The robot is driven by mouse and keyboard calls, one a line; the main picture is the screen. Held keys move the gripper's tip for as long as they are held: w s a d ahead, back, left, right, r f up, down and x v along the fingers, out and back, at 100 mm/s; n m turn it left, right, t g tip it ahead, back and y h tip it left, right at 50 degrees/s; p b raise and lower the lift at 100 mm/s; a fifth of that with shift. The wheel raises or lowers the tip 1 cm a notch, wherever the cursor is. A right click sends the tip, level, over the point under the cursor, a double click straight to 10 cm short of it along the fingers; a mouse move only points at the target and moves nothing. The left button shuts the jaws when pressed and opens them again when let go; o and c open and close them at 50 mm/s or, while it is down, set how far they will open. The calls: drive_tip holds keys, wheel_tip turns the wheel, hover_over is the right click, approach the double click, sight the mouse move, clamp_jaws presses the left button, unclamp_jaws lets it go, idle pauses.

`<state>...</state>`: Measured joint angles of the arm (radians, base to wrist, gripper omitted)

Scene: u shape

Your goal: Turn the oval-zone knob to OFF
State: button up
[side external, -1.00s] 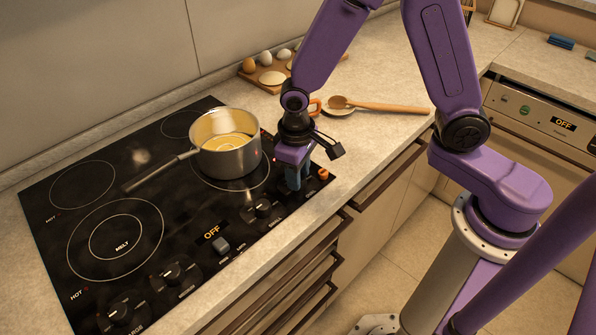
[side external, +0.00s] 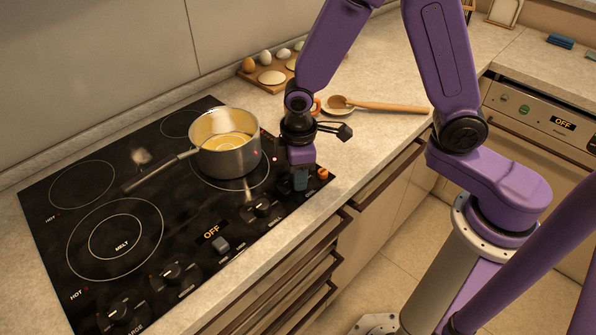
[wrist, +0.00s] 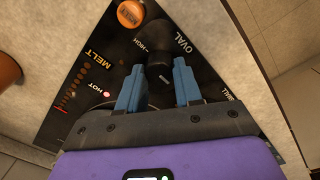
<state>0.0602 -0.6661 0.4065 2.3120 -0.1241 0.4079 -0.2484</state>
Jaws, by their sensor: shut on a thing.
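The oval-zone knob (wrist: 157,62) is black and sits beside the printed word OVAL in the wrist view. My gripper (wrist: 158,72) has its two blue fingers on either side of the knob, shut on it. In the side view my gripper (side external: 300,182) points down at the right end of the stove's front row of controls, and its fingers hide the knob there. Marks HIGH and MELT are printed near the knob. A small red light glows by the word HOT. I cannot read the knob's exact setting.
A steel pot (side external: 226,145) with yellow contents stands on the black cooktop (side external: 185,225) left of my gripper, its handle pointing left. An orange button (side external: 323,174) is close right of the fingers. A wooden spoon (side external: 385,107) and an egg tray (side external: 262,80) lie behind.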

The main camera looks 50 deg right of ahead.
idle(0.4)
drive_tip(key=o, duration=1)
drive_tip(key=shift+o, duration=0.2)
drive_tip(key=shift+r, duration=0.1)
wheel_tip(320, 180, up, 17)
drive_tip(key=shift+s+a+r, duration=0.15)
drive_tip(key=shift+s+a, duration=0.1)
drive_tip(key=shift+s, duration=0.15)
drive_tip(key=s+d+f, duration=0.2)
drive_tip(key=s+d, duration=0.2)
drive_tip(key=s, duration=0.5)
drive_tip(key=s+d+f+n, duration=0.1)
drive_tip(key=s+d, duration=0.4)
drive_tip(key=s, duration=0.5)
drive_tip(key=shift+s+d+f+n+y, duration=0.2)
drive_tip(key=shift+s+f+n+y, duration=0.15)
drive_tip(key=shift+f, duration=0.55)
